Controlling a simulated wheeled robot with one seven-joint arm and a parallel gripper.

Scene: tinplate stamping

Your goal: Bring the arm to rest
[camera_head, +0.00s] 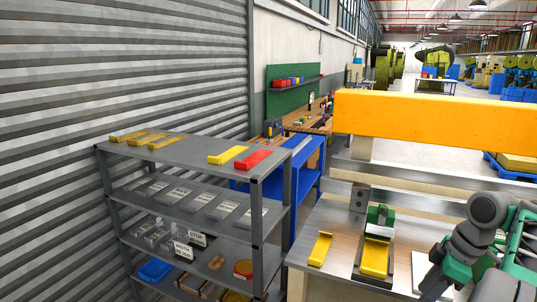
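My arm (482,240) shows at the lower right, grey with green parts, over the right side of a workbench. It is bent and reaches down past the bottom edge of the picture. I cannot make out my gripper's fingertips, and nothing held can be seen. On the wooden bench top (333,217) stands a green and grey fixture (380,215) with a yellow block (375,258) in front of it. Another yellow piece (320,249) lies to its left, apart from the arm.
A grey shelf rack (255,203) stands left of the bench, with yellow pieces and a red piece (253,159) on top. A large yellow beam (430,128) spans behind the bench. A blue rack (306,160) stands between. A corrugated wall (110,60) closes the left side.

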